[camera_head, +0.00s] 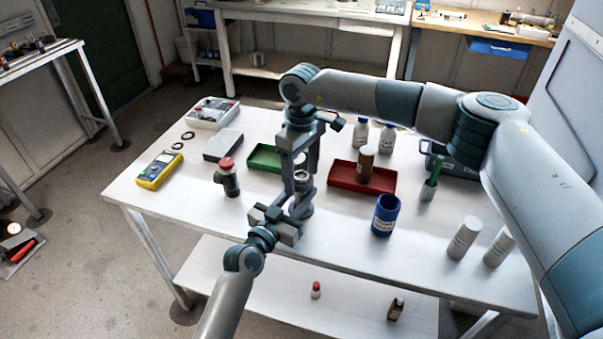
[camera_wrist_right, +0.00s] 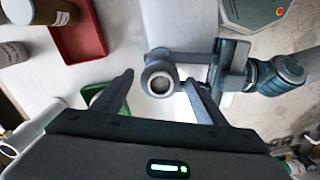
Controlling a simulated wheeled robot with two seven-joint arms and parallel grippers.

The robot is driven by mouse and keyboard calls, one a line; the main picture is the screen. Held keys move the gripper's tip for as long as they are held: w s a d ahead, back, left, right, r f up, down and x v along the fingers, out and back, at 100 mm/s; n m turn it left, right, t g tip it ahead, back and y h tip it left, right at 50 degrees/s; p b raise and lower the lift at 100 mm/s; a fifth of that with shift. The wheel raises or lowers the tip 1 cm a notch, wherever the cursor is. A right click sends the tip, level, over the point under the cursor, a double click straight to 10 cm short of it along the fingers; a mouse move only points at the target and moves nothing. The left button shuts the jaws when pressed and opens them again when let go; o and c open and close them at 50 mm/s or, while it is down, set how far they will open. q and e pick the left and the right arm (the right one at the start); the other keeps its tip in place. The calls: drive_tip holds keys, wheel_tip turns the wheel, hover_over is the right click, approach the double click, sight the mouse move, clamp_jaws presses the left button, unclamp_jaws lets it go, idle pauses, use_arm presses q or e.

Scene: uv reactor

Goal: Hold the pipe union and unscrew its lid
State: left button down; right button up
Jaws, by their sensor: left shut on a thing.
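The pipe union (camera_head: 303,190), a small grey upright fitting, stands over the white table near its middle. My right gripper (camera_head: 300,168) points down above the union. Its fingers are apart, one on each side of the union's top in its own view, and appear not to touch it.
A red tray (camera_head: 345,180) with a brown bottle (camera_head: 367,160) and a blue container (camera_head: 386,214) stand to the right. A green tray (camera_head: 263,157) lies behind, partly hidden. A red-capped dark fitting (camera_head: 228,178) and a yellow meter (camera_head: 160,170) are to the left.

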drive_tip(key=shift+r, duration=0.15)
drive_tip(key=shift+r, duration=2.1)
drive_tip(key=shift+m, duration=0.3)
drive_tip(key=shift+c, duration=0.3)
